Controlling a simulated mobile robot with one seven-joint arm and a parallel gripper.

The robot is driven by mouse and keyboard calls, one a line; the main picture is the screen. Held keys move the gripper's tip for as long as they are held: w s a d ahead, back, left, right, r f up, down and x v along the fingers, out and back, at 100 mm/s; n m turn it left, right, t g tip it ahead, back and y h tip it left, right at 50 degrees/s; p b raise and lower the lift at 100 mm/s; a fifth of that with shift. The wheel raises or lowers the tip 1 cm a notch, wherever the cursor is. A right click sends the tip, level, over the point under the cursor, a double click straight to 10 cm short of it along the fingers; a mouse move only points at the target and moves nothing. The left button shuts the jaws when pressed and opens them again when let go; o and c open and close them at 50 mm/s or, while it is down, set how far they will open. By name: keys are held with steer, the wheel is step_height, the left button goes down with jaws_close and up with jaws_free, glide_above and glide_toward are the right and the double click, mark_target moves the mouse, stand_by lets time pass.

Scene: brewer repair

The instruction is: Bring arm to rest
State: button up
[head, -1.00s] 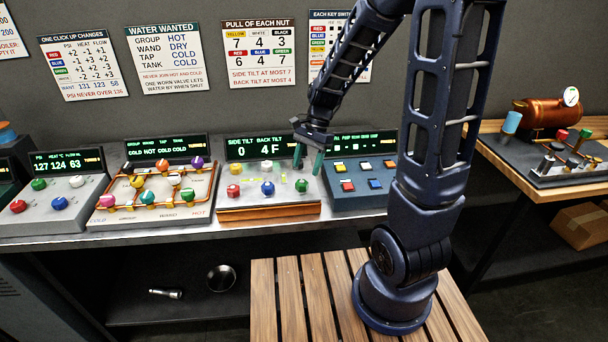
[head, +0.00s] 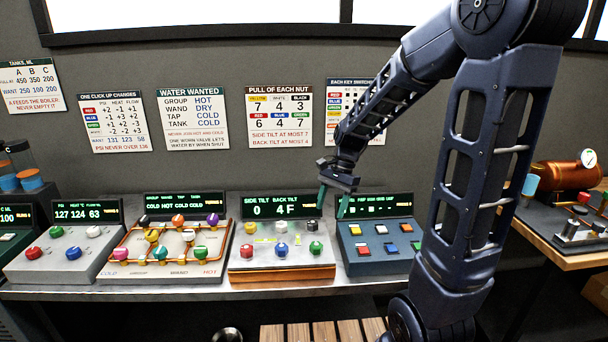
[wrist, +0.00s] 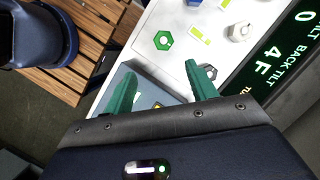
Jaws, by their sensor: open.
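My gripper (head: 334,200) is open and empty, with its green fingers apart. In the head view it hangs above the gap between the tilt panel (head: 280,273) and the blue key-switch panel (head: 385,262). In the wrist view the fingers of my gripper (wrist: 160,85) show spread over the edge of the tilt panel, clear of its green nut (wrist: 163,40). My arm is raised and bent, reaching from the right side of the head view toward the bench.
The valve panel (head: 128,262) and the boiler-setting panel (head: 50,262) stand left on the metal bench. A copper boiler (head: 560,174) stands on a wooden bench at right. A slatted wooden surface (head: 300,332) lies in front. Posters hang on the wall behind.

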steer(key=s+d+r+n+t+h, duration=0.3)
steer(key=s+d+r+n+t, duration=0.4)
steer(key=s+d+r, duration=0.4)
steer(key=shift+s+d+n, duration=0.35)
steer(key=shift+d+n, duration=0.45)
steer(key=shift+d, duration=0.9)
steer(key=shift+r, duration=0.15)
